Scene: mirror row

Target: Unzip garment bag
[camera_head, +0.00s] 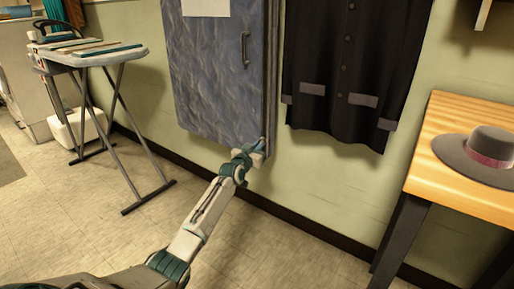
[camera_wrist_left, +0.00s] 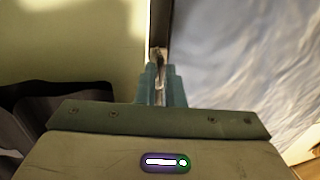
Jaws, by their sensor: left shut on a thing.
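The garment bag (camera_head: 215,75) is blue-grey and wrinkled and hangs against the wall, with a pale sheet at its top and a dark handle (camera_head: 245,48) on its right part. My left gripper (camera_head: 263,146) is at the bag's lower right corner. In the left wrist view the bag (camera_wrist_left: 235,60) fills the right side, and my left gripper (camera_wrist_left: 161,85) is shut on a small metal zip pull (camera_wrist_left: 159,84) at the bag's edge. The fingers hide most of the pull. My right gripper is not in view.
A dark buttoned coat (camera_head: 345,70) hangs just right of the bag. A wooden table (camera_head: 465,115) with a grey hat (camera_head: 480,155) stands at the right. An ironing board (camera_head: 95,55) stands at the left. The tiled floor below the bag is clear apart from my arm.

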